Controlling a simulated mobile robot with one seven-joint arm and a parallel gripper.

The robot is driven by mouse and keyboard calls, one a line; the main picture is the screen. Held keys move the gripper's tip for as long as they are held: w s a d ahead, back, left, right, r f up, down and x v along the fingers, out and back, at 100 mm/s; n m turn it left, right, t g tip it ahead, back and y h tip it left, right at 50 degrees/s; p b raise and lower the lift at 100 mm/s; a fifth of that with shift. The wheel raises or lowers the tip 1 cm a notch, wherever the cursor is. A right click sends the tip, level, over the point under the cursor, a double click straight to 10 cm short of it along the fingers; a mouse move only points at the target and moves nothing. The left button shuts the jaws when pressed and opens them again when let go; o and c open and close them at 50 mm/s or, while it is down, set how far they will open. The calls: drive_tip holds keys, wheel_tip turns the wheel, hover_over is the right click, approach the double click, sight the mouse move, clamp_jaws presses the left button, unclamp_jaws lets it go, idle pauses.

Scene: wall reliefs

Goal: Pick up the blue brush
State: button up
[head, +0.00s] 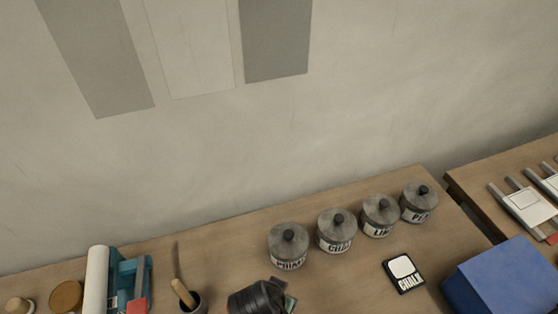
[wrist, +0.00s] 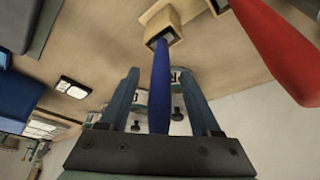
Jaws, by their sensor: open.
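The blue brush (wrist: 160,88) shows in the wrist view as a long blue handle, running up the picture between the two fingers to a dark collar and a tan block-shaped end. My gripper (wrist: 158,74) is open, with one finger on each side of the handle. Gaps show between the handle and both fingers. The near end of the handle is hidden behind the gripper's dark base. I cannot make out the blue brush in the head view.
A red handle (wrist: 275,45) lies close at the right in the wrist view. In the head view, several lidded jars (head: 288,247) stand along the wooden table (head: 225,232), with a chalk box (head: 404,273) and a blue box (head: 505,275) at right.

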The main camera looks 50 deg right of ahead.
drive_tip(key=shift+x, duration=1.05)
clamp_jaws()
